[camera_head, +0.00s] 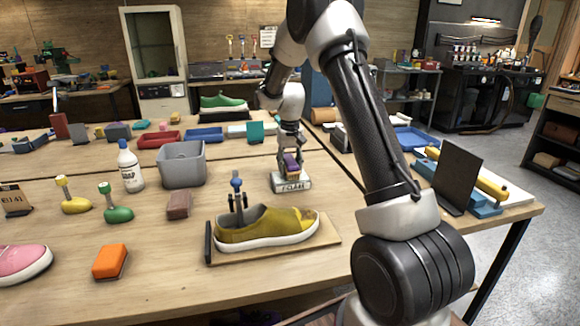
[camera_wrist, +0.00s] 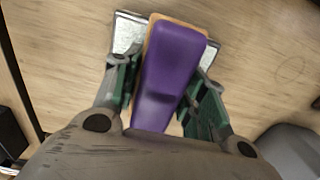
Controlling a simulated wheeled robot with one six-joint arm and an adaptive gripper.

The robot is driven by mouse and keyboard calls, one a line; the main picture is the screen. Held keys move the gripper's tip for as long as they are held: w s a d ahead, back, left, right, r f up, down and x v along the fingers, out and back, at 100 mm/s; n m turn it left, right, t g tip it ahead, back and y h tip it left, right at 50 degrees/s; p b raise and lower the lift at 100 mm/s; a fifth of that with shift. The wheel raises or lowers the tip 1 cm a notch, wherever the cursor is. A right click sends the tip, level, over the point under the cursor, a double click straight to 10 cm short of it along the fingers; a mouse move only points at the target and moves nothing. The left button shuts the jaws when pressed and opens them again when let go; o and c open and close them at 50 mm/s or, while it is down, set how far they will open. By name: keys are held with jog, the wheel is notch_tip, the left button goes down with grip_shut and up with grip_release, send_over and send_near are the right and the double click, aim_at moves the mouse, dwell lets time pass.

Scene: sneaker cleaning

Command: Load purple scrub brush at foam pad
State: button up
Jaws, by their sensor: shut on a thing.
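The purple scrub brush (camera_wrist: 175,60) has a purple body with a tan edge. My gripper (camera_wrist: 160,95) is shut on it, one finger on each side. In the head view my gripper (camera_head: 290,157) points down with the purple scrub brush (camera_head: 291,166) right over the foam pad (camera_head: 291,182), a small pale block with dark lettering on its front. In the wrist view the foam pad (camera_wrist: 127,32) shows as grey-white pieces on both sides of the brush. The brush's underside is hidden, so I cannot tell whether it touches the pad.
A yellow sneaker (camera_head: 265,228) on a wooden board stands in front of the pad. A grey bin (camera_head: 182,165) and a white soap bottle (camera_head: 130,168) stand to the left. A dark upright panel (camera_head: 457,177) stands at the right. Bare table lies around the pad.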

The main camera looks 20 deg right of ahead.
aim_at(290, 160)
jog(key=shift+f, duration=0.55)
dwell(1.2)
jog(key=shift+r, duration=0.1)
jog(key=shift+r, duration=3.45)
